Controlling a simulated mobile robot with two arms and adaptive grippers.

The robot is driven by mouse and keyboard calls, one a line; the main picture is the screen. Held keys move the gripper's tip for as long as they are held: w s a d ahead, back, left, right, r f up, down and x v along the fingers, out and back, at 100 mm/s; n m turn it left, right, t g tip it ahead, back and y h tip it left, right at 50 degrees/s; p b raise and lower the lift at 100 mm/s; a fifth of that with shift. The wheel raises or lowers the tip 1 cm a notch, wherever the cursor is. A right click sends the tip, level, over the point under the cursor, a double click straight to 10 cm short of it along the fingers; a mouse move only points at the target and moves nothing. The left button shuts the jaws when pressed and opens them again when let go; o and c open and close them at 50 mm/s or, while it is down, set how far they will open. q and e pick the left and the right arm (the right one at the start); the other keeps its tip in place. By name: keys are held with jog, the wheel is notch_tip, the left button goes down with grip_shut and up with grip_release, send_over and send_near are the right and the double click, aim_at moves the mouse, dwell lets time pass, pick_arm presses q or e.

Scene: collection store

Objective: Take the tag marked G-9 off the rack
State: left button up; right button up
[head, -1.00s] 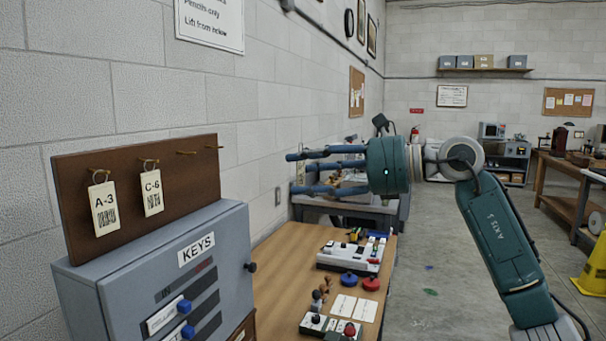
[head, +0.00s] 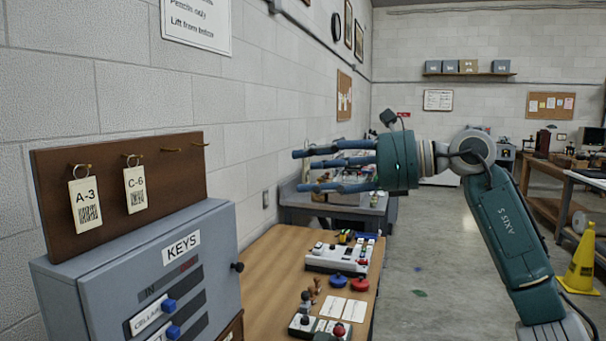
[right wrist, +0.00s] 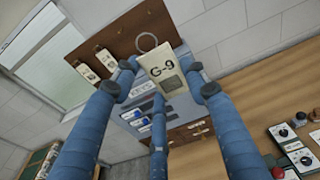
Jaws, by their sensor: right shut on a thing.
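The cream tag marked G-9 (right wrist: 167,76), with a ring at its top, is between the blue fingers of my right gripper (head: 300,170), which is shut on it. In the right wrist view it appears in front of the rack and key cabinet. I cannot make the tag out in the head view. The brown wooden rack (head: 160,190) is at the left, with tags A-3 (head: 85,207) and C-6 (head: 135,192) on its hooks. The two hooks to their right are empty. My right gripper is to the right of the rack, clear of it. My left gripper is out of view.
A grey key cabinet (head: 215,270) stands below the rack. A wooden bench (head: 270,255) beside it carries a control box (head: 325,262) and red and blue buttons. Open floor lies beyond my right arm.

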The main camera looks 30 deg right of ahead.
jog(key=shift+f+b+v, duration=0.25)
jog(key=shift+b+v, duration=0.35)
jog(key=shift+v, duration=0.6)
jog(key=shift+f+b+v, duration=0.2)
jog(key=shift+b+v, duration=0.35)
jog(key=shift+v, duration=0.65)
jog(key=shift+c, duration=0.2)
jog(key=shift+s+d+r, duration=0.1)
jog(key=shift+s+d, duration=0.25)
jog(key=shift+s, duration=0.15)
